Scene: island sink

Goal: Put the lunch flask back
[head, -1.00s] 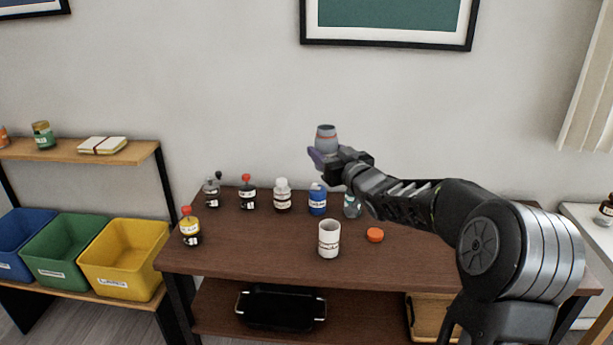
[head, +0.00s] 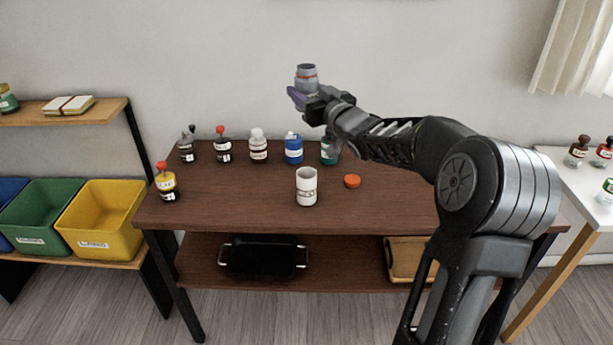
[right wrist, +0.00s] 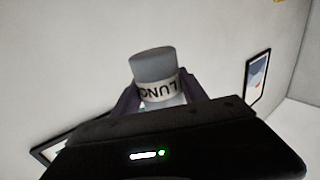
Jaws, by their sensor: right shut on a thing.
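The lunch flask (head: 306,72) is a small grey cylinder held upright in the air above the back of the brown table. In the right wrist view the flask (right wrist: 153,68) shows a grey lid and a pale label with part of the word "LUNCH". My right gripper (head: 305,93) is shut on it, and its fingers hide the flask's lower part. My left gripper is not in view.
The brown table (head: 240,205) holds several bottles along its back, a white mug-like container (head: 306,187) and an orange lid (head: 352,181). A yellow bin (head: 100,219) and green bin (head: 42,217) stand on the left shelf. A white table (head: 565,165) with bottles is at right.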

